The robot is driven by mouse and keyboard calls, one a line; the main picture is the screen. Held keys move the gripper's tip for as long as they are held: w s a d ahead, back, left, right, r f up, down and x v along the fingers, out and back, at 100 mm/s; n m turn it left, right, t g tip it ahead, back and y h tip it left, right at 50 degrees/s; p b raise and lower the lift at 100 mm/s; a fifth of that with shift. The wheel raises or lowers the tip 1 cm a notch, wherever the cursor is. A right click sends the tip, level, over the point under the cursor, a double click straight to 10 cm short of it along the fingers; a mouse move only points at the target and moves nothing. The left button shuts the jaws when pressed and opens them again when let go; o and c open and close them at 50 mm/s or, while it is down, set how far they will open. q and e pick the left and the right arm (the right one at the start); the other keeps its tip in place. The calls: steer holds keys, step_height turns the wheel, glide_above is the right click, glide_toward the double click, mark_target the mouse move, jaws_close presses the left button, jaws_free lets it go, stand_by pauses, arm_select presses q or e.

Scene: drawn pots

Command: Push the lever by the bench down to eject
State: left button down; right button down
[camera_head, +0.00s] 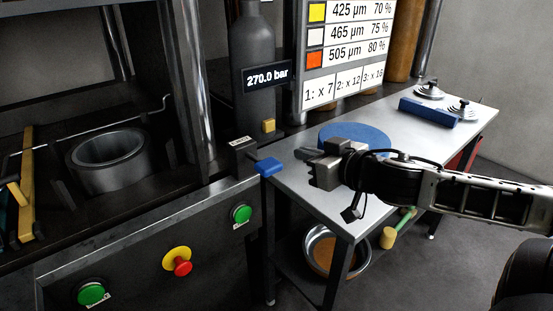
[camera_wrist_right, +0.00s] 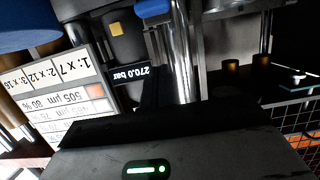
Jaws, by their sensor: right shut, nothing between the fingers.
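The lever (camera_head: 268,165) has a blue handle and sticks out from a small dark labelled block (camera_head: 242,152) at the press corner, beside the bench (camera_head: 297,188). In the right wrist view, which looks upside down, the blue handle (camera_wrist_right: 152,9) shows at the top edge. My right gripper (camera_head: 306,156) is shut and empty. It is just right of the blue handle in the head view, seemingly apart from it, above the bench's near left end. My left gripper is not in view.
A blue round pad (camera_head: 352,135) lies on the bench behind my right gripper. Green buttons (camera_head: 241,213) and a red stop knob (camera_head: 182,267) are on the press front. A metal bowl (camera_head: 322,250) stands below the bench. A gas cylinder (camera_head: 254,45) stands behind the lever.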

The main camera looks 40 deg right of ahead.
mark_target(276, 161)
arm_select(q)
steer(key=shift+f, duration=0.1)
